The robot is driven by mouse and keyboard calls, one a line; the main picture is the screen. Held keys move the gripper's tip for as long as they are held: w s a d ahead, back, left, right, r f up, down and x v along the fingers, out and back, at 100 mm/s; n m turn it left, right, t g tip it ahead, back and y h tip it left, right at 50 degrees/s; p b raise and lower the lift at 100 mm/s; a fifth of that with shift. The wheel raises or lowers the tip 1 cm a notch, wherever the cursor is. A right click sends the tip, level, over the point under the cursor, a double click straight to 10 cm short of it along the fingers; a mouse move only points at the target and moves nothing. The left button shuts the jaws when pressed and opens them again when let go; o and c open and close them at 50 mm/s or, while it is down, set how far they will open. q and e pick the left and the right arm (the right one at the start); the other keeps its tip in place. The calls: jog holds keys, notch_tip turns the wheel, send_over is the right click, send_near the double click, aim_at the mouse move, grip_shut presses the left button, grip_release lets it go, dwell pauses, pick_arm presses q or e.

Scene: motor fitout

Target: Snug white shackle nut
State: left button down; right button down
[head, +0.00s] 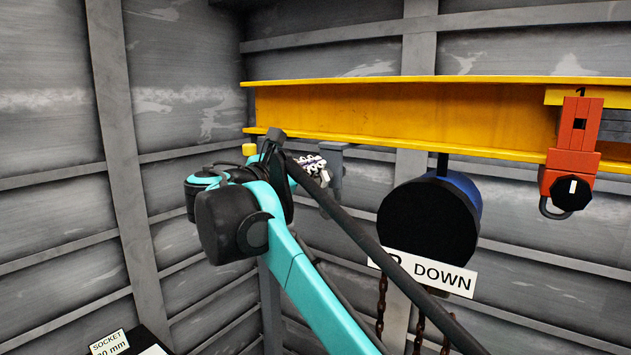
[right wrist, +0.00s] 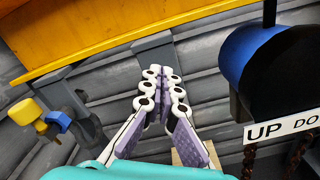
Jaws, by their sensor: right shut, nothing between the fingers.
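I cannot make out a white shackle nut in either view. My right gripper (head: 312,165) is under the yellow beam, left of the hoist drum in the head view, and partly hidden behind my own arm. In the right wrist view its white and purple fingers (right wrist: 160,82) come together at the tips, shut and empty, in front of a grey post. A red trolley (head: 575,150) hangs at the beam's right end. It carries a grey shackle (head: 553,210) and a black knob with a white mark (head: 571,193), well away from the gripper. My left gripper is out of view.
The yellow beam (head: 400,112) spans above the gripper. A blue and black drum (head: 430,220) hangs to the right, with an UP/DOWN sign (head: 445,277) and rusty chains (head: 381,305). A yellow block (right wrist: 27,112) and blue piece (right wrist: 58,122) sit left. A socket label (head: 109,342) is low left.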

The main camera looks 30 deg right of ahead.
jog(key=shift+f, duration=0.15)
jog(key=shift+s+d, duration=0.1)
jog(key=shift+s, duration=0.15)
dwell(0.5)
jog(key=shift+s+d+f+p, duration=0.35)
jog(key=shift+s+f+p, duration=0.3)
jog(key=shift+s, duration=0.15)
dwell(0.3)
jog(key=shift+s, duration=0.1)
jog(key=shift+s+d+r+p, duration=0.1)
jog(key=shift+s+r+p, duration=0.15)
jog(key=shift+p, duration=0.05)
send_near(325, 173)
jog(key=shift+s+d+r, duration=0.4)
jog(key=shift+s+d, duration=0.35)
jog(key=shift+d, duration=0.15)
